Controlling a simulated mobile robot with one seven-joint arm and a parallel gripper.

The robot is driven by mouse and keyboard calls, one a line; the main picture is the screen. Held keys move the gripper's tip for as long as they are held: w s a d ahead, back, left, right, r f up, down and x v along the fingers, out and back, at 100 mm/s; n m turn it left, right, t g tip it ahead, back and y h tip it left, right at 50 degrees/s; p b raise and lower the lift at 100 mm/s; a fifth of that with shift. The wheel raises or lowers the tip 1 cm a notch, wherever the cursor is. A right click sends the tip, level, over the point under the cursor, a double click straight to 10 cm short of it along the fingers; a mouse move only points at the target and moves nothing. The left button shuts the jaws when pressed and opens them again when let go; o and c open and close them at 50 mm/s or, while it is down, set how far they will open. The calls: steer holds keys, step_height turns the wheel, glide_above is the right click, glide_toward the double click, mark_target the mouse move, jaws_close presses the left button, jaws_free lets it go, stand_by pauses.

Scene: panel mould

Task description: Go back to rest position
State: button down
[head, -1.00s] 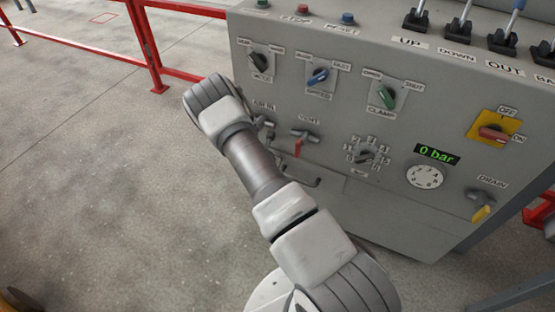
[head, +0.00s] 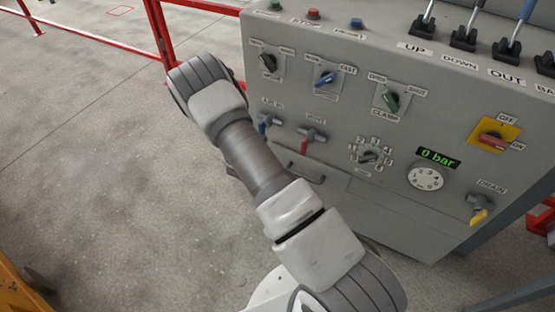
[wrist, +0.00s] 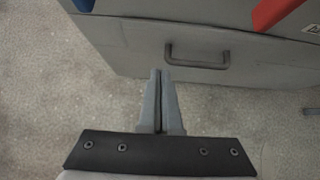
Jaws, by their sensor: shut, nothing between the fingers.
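My gripper (wrist: 158,75) is shut and empty in the wrist view, its two fingers together. It points toward the lower front of the grey control panel, where a dark drawer handle (wrist: 197,57) shows just beyond the fingertips; I cannot tell the exact gap. In the head view my arm reaches from the bottom up to the left, in front of the left side of the control panel (head: 340,212). The gripper itself is hidden behind my arm there.
The panel carries a blue valve (head: 264,124), a red valve (head: 308,138), selector knobs, a gauge (head: 426,176) and a display reading 0 bar (head: 438,158). A red railing (head: 160,35) stands behind. The floor at left is clear. Something yellow (head: 18,290) edges in at bottom left.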

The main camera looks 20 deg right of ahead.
steer(key=shift+v, duration=0.85)
steer(key=s+d+r+m+g+h, duration=0.15)
steer(key=r+m, duration=0.55)
steer(key=r, duration=0.7)
steer(key=s+d+r+m+y, duration=0.1)
steer(key=s+r+m, duration=0.35)
steer(key=r, duration=0.85)
steer(key=s+a+r+m+t+y, duration=0.1)
steer(key=s+a+r+m+y, duration=0.3)
steer(key=s+a+r+m, duration=0.5)
steer(key=s+a+r+m+t+y, duration=0.15)
steer(key=s+r+m+y, duration=0.3)
steer(key=s+r, duration=0.6)
step_height(320, 180, up, 17)
steer(key=s+a+g+h+p, duration=0.1)
steer(key=s+p, duration=0.1)
steer(key=p, duration=1.7)
steer(key=shift+s+m+p, duration=0.3)
steer(key=shift+p, duration=0.05)
